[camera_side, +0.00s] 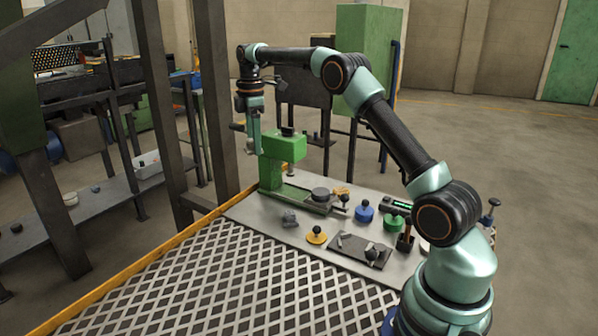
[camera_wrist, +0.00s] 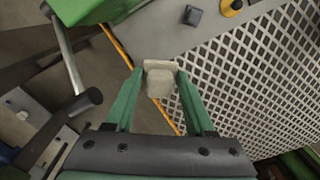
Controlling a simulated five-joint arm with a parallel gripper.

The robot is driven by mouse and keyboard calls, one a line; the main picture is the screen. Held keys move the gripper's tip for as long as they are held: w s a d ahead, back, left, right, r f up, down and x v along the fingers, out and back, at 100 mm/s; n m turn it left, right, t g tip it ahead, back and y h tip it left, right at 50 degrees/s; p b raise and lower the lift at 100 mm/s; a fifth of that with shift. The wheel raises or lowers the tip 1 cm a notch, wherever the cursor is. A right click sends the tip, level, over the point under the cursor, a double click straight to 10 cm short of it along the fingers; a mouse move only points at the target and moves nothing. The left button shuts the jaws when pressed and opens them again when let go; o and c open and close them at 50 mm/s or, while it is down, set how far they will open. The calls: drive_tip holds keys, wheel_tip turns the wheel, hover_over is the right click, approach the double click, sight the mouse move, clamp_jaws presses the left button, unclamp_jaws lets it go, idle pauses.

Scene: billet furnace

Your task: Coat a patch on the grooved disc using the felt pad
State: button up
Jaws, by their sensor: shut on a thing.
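My gripper (camera_side: 256,138) is raised at the left of the green stand, beyond the orange-edged bench. In the wrist view its two green fingers (camera_wrist: 160,76) are shut on a pale, blocky pad (camera_wrist: 161,86), which looks like the felt pad. The pad hangs apart from any surface, over or just past the orange edge. A dark round disc (camera_side: 320,194) lies on the base of the green stand and may be the grooved disc; grooves are too small to make out. It is to the right of my gripper and lower. I cannot pick it out in the wrist view.
The green stand (camera_side: 284,147) rises close beside my gripper. A grey lump (camera_side: 289,218), a yellow knobbed disc (camera_side: 317,237), a dark tray (camera_side: 345,246), a blue knobbed piece (camera_side: 364,213) and a green one (camera_side: 392,223) crowd the plate. The white lattice (camera_side: 210,275) is clear.

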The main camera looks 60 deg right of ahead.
drive_tip(key=shift+r, duration=2.45)
drive_tip(key=s+d+m, duration=0.3)
drive_tip(key=s+d, duration=0.2)
drive_tip(key=d, duration=0.4)
drive_tip(key=m, duration=0.6)
hover_over(342, 191)
wheel_tip(342, 191, down, 16)
drive_tip(key=r, duration=0.1)
drive_tip(key=shift+d+f, duration=0.1)
drive_tip(key=shift+f, duration=3.4)
drive_tip(key=shift+f, duration=0.5)
drive_tip(key=shift+r, duration=0.1)
